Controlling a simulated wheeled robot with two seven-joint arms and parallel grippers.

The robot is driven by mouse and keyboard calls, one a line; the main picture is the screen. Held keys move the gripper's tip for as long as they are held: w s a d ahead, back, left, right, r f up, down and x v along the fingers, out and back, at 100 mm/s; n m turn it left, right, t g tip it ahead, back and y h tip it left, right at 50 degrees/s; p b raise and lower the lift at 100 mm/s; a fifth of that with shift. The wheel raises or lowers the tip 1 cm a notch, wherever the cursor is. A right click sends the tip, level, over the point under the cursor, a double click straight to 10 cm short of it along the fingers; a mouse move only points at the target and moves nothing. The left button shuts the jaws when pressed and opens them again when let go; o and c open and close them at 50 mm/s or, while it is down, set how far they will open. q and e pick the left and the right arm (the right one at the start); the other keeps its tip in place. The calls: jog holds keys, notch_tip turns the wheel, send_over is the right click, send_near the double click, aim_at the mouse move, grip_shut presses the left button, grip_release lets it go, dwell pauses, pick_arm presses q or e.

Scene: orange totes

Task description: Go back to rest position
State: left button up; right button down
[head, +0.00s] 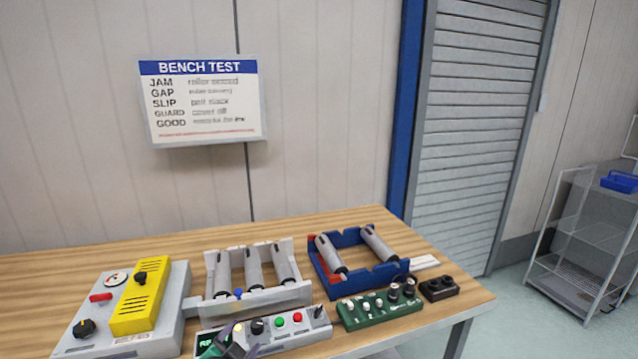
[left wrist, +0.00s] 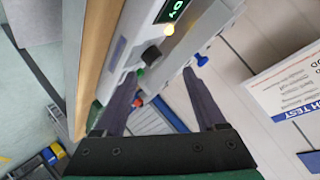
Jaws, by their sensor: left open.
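My left gripper (head: 241,344) shows only in part at the bottom edge of the head view, in front of the grey control box (head: 290,336) with its lit green display. In the left wrist view its two dark fingers (left wrist: 162,80) are spread apart with nothing held between them. The control box (left wrist: 152,50), with its display and knobs, lies beyond and between the fingers in that tilted view. I cannot tell how far the fingertips are from it. My right gripper is in neither view.
The wooden bench (head: 30,285) holds a grey tester with a yellow cover (head: 140,297), a grey roller frame (head: 252,275), a blue roller frame (head: 358,262), a green knob board (head: 378,308) and a black two-hole block (head: 439,288). A wire rack (head: 585,240) stands right.

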pick_arm(q)
jog(key=s+a+f+n+g, duration=0.3)
jog(key=s+f+n+g, duration=0.15)
jog(key=s, duration=0.65)
jog(key=s+a+f+n+g, duration=0.35)
jog(key=s+f+g, duration=0.2)
jog(key=s, duration=0.65)
notch_tip(320, 180, down, 28)
jog(key=s+m+b, duration=0.1)
jog(key=s+b, duration=0.1)
jog(key=b, duration=0.3)
jog(key=s+a+f+g+b, duration=0.1)
jog(key=s+a+f+b, duration=0.2)
jog(key=s+f, duration=1.3)
notch_tip(320, 180, down, 3)
jog(key=shift+s+r+g+y, duration=0.1)
jog(key=shift+s+g+y, duration=0.05)
jog(key=shift+g+y, duration=0.2)
jog(key=shift+c, duration=0.3)
